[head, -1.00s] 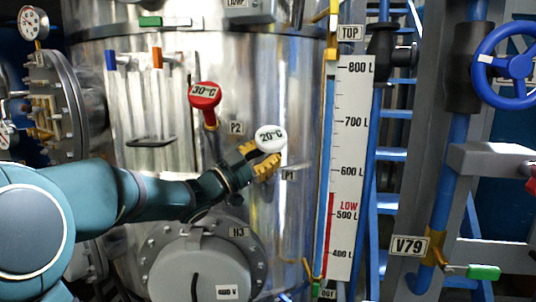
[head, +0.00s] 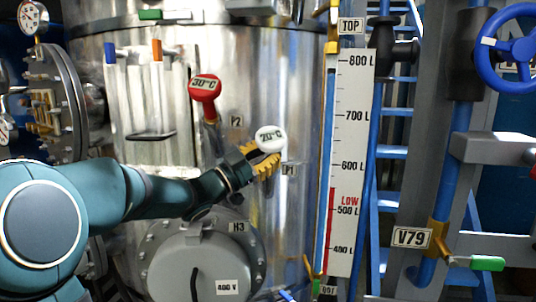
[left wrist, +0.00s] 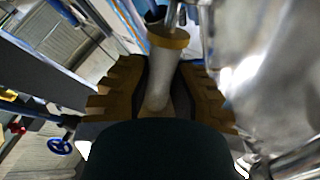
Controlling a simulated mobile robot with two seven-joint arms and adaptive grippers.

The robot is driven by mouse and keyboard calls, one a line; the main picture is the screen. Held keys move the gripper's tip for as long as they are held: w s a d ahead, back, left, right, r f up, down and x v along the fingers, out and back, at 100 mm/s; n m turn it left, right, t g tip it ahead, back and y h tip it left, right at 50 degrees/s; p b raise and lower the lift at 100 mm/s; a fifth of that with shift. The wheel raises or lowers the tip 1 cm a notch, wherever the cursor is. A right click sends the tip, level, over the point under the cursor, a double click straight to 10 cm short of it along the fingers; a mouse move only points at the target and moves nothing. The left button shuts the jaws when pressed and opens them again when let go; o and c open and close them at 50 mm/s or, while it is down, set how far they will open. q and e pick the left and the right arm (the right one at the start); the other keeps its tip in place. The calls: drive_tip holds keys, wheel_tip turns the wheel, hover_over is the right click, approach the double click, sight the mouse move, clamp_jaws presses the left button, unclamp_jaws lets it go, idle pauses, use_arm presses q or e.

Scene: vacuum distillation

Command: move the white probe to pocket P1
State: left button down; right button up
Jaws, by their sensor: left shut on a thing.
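The white probe (head: 270,134) has a round white head marked 20°C and is at the tank wall, just above the P1 label (head: 289,170). My left gripper (head: 262,160) is shut on it below the head. In the left wrist view, the yellow fingers (left wrist: 160,95) close on both sides of the pale probe body (left wrist: 160,72), which has a brass-coloured collar at its far end. The pocket opening itself is hidden, so I cannot tell how deep the probe sits. My right gripper is not in view.
A red probe (head: 205,86) marked 30°C stands in the tank wall above the P2 label (head: 236,121). The level scale (head: 350,160) stands right of my gripper. A round flanged cover (head: 200,265) is below my arm. The blue handwheel (head: 508,62) is far right.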

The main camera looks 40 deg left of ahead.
use_arm(q)
drive_tip(key=shift+w+a+f+b, duration=0.2)
drive_tip(key=shift+f+b, duration=0.1)
drive_tip(key=shift+f, duration=0.1)
drive_tip(key=shift+w+a+f+b, duration=0.15)
drive_tip(key=shift+w+f+b, duration=0.05)
drive_tip(key=shift+f+b, duration=0.15)
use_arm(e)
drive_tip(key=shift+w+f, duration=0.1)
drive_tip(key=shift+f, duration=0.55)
use_arm(q)
drive_tip(key=c, duration=0.9)
unclamp_jaws()
